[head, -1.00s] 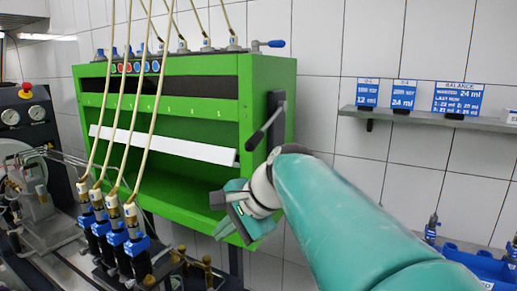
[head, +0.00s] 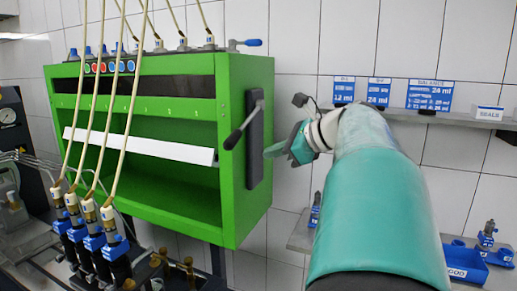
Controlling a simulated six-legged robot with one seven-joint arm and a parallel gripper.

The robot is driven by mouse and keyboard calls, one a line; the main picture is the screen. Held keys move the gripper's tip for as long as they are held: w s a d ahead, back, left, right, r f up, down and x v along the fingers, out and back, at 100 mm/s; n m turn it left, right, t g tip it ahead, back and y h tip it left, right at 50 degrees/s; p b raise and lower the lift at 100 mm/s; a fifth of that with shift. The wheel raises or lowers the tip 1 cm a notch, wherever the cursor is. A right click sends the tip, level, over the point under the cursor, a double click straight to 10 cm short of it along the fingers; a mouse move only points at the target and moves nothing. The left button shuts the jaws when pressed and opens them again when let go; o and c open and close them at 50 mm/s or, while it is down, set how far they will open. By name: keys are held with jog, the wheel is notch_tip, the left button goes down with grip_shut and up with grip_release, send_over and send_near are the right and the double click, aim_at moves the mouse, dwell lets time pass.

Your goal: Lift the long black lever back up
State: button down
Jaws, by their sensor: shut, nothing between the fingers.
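The long black lever (head: 242,126) is on the right side of the green cabinet (head: 264,200). It joins a dark upright plate (head: 255,155) near its top and slants down to the left, its thick grip end lowest. My gripper (head: 271,151) is to the right of the lever and plate in the picture, at about the height of the grip. A gap shows between the fingers and the lever. The depth between them is hard to judge.
A shelf (head: 400,112) with blue signs is on the tiled wall behind my arm. Hoses run down to blue-capped injectors (head: 95,242) at the lower left.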

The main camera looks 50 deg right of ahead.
jog(key=x, duration=0.9)
jog(key=r, duration=0.2)
jog(key=a+r, duration=0.1)
jog(key=r, duration=0.1)
jog(key=shift+s+a, duration=0.15)
jog(key=shift+a, duration=0.05)
jog(key=shift+s+a+r+m+y, duration=0.1)
jog(key=shift+a+r+m+y, duration=0.15)
jog(key=shift+r, duration=0.35)
jog(key=shift+s+a+r+m+y, duration=0.15)
jog(key=shift+a+r, duration=0.1)
jog(key=shift+r, duration=0.4)
notch_tip(320, 180, up, 10)
jog(key=m+g+y, duration=0.1)
jog(key=m+y, duration=0.1)
send_over(237, 140)
jog(key=s, duration=0.1)
jog(key=shift+s+r, duration=0.15)
jog(key=shift+r, duration=0.2)
